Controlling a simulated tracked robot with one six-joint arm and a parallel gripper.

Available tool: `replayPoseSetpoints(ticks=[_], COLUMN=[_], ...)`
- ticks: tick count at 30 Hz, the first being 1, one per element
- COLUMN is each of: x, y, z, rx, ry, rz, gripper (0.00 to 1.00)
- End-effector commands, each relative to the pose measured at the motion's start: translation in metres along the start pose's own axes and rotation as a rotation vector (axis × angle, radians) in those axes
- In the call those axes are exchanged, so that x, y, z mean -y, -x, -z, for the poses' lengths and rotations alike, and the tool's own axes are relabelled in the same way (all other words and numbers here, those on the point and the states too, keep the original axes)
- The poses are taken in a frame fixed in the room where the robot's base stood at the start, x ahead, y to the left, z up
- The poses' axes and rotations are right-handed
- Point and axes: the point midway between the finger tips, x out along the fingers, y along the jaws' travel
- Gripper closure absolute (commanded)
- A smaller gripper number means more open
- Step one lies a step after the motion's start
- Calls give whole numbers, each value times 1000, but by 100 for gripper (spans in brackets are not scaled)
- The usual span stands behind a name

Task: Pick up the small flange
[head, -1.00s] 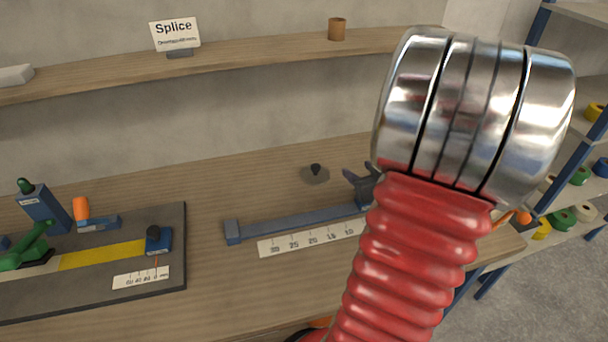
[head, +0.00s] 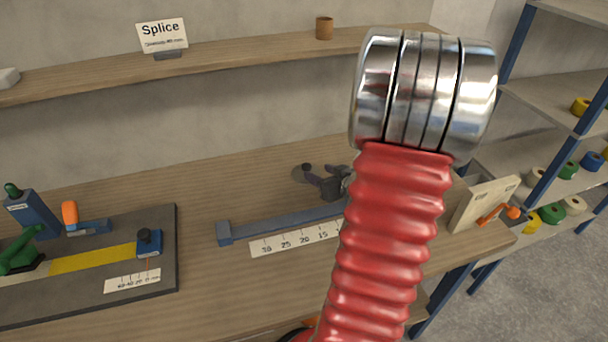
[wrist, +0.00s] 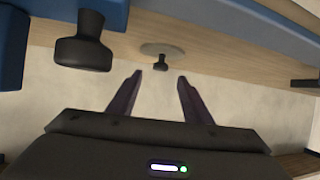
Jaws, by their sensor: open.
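The small flange is a grey disc with a black knob on top, lying on the wooden bench. It shows in the head view (head: 299,174), partly covered by my gripper (head: 318,176), and in the wrist view (wrist: 162,49). In the wrist view my gripper (wrist: 160,75) is open and empty, with the flange's knob just beyond the gap between the fingertips. From these views I cannot tell whether a finger touches the flange.
A blue-grey rail (head: 280,222) with a number scale (head: 297,238) lies in front of the flange. A dark board (head: 168,215) with a yellow strip (head: 92,258) is at left. A shelf (head: 230,58) runs behind.

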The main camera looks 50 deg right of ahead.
Motion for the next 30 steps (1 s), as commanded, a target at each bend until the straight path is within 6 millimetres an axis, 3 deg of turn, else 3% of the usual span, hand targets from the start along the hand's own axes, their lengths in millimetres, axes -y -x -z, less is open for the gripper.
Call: replayPoseSetpoints(ticks=[9, 23, 30], x=[0, -1, 1], y=[-38, -45, -67], z=[-1, -1, 1], rx=[2, 1, 2], ry=[-1, -1, 0], rz=[1, -2, 0], gripper=[55, 55, 55])
